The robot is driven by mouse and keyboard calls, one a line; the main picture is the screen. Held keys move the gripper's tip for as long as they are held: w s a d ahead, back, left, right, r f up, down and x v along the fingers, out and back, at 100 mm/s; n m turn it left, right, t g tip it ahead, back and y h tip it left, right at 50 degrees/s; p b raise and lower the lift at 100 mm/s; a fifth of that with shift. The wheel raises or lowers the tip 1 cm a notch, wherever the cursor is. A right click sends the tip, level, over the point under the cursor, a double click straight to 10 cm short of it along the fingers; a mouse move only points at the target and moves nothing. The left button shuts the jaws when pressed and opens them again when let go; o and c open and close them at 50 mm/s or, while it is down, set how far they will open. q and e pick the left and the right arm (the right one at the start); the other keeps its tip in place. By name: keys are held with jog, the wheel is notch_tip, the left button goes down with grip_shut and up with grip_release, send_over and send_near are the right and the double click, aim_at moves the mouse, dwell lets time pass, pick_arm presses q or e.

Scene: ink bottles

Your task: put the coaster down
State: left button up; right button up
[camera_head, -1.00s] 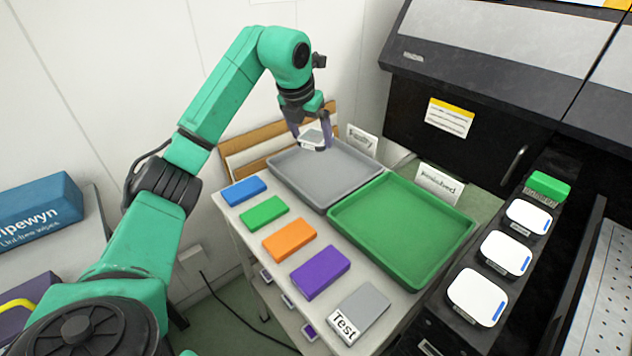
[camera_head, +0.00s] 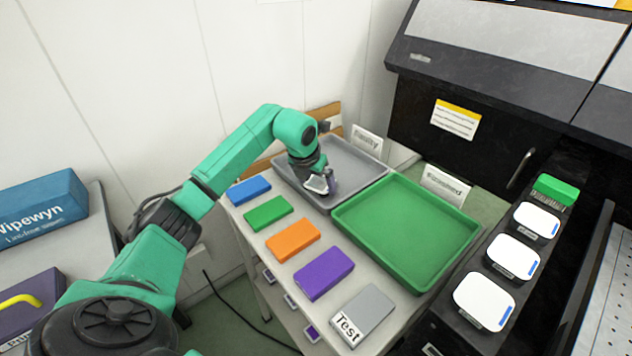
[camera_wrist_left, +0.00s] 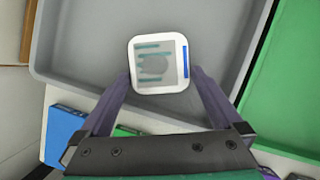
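My left gripper (camera_head: 326,185) is shut on the coaster (camera_head: 316,184), a white rounded square. In the left wrist view the coaster (camera_wrist_left: 160,64) shows a grey middle with greenish streaks and a blue stripe along its right edge. The two purple-grey fingers of the left gripper (camera_wrist_left: 161,84) are at its left and right sides. The coaster is tilted in the head view, over the near part of the grey tray (camera_head: 350,163), by the sign reading Faulty (camera_head: 367,141). I cannot tell whether it touches the tray floor. My right gripper is not in view.
The green tray (camera_head: 405,235) beside it is empty. Blue (camera_head: 250,190), green (camera_head: 269,213), orange (camera_head: 293,240), purple (camera_head: 323,272) and grey Test (camera_head: 362,315) blocks line the near edge. White coasters (camera_head: 514,256) sit in a rack on the right.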

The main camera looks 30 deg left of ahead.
pick_arm(q)
jog(key=v, duration=1.2)
jog(key=shift+r, duration=0.1)
